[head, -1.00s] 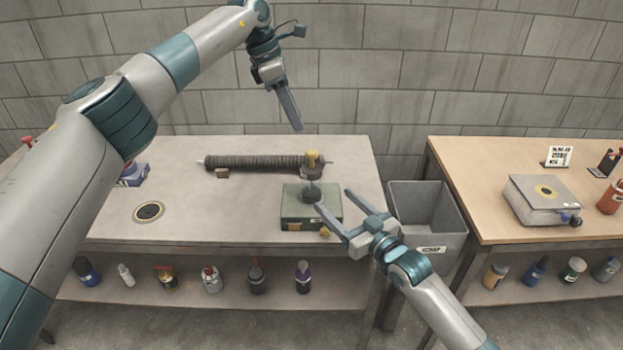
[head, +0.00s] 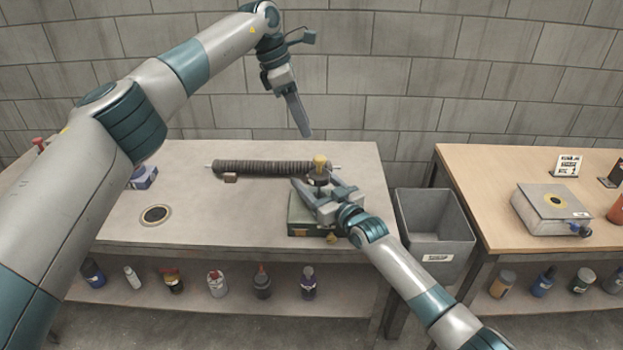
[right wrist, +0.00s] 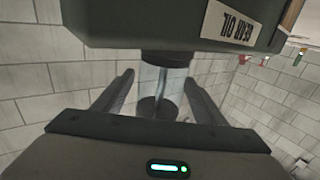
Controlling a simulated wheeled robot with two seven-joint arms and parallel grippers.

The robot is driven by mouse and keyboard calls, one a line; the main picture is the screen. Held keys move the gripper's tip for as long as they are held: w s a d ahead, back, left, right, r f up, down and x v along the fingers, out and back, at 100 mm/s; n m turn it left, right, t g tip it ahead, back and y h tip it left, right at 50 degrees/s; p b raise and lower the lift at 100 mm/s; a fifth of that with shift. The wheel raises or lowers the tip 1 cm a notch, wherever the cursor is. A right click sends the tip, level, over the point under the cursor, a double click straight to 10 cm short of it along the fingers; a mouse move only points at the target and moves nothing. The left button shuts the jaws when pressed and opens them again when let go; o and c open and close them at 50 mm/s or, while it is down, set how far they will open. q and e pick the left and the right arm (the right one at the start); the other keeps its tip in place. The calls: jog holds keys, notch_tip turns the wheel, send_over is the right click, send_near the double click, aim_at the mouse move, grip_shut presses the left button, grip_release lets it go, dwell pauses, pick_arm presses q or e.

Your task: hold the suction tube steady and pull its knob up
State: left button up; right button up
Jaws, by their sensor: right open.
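The suction tube stands upright on the green gear oil box (head: 300,229); its yellow knob (head: 320,162) shows above my right gripper. In the right wrist view, the box (right wrist: 130,25) appears at the top and the clear tube (right wrist: 176,80) lies between my open right fingers (right wrist: 160,90), apparently without being squeezed. In the head view my right gripper (head: 316,184) is at the tube, below the knob, and hides part of it. My left gripper (head: 302,128) hangs above and slightly left of the knob, pointing down, clear of it; its fingers overlap in this view.
A dark ribbed roll (head: 258,168) lies behind on the grey table (head: 205,220). A grey bin (head: 436,222) stands between this table and the wooden table (head: 480,180). Several bottles stand on the lower shelf. The table's left middle is mostly clear.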

jog(key=shift+w+a, duration=0.3)
jog(key=shift+w, duration=0.2)
